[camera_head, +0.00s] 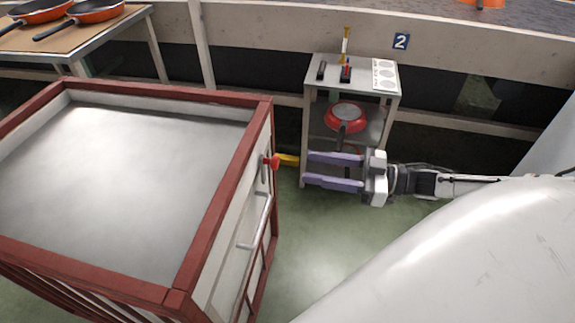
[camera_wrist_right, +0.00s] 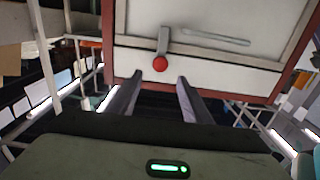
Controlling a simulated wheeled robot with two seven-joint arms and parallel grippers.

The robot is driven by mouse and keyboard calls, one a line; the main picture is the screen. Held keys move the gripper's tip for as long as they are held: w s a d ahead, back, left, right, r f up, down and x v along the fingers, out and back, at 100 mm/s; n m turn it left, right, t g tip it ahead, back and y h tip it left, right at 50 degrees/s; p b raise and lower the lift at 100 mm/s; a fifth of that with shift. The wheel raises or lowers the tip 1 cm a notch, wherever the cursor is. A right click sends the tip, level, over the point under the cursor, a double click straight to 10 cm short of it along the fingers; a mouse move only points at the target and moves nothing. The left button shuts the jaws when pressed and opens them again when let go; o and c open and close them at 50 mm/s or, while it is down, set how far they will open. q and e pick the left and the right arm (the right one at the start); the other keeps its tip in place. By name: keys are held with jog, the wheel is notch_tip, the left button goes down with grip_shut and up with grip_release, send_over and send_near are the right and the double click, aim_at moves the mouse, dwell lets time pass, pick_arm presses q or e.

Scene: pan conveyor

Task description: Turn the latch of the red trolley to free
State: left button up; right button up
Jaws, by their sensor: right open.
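The red trolley (camera_head: 190,290) stands at the left in the head view, with a red frame and a grey flat top. Its latch (camera_head: 272,161) is on the right side and shows a red knob. In the right wrist view the latch (camera_wrist_right: 163,42) is a short grey lever with a red ball at its end, against the pale panel. My right gripper (camera_head: 306,169) is open and empty, to the right of the latch and pointing at it. In the right wrist view the red ball appears between and beyond the fingertips (camera_wrist_right: 160,79), apparently untouched. My left gripper is out of view.
A grey bar handle (camera_head: 257,224) is on the same trolley side. A small stand (camera_head: 335,68) with switches and a red pan (camera_head: 345,117) is behind my right gripper. A table (camera_head: 90,45) with pans is at the upper left.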

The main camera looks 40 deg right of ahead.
aim_at(278, 162)
jog(key=b+x, duration=0.1)
jog(key=x, duration=0.6)
jog(key=shift+w+a, duration=0.1)
jog(key=shift+w, duration=0.05)
jog(key=shift+c, duration=0.4)
grip_shut()
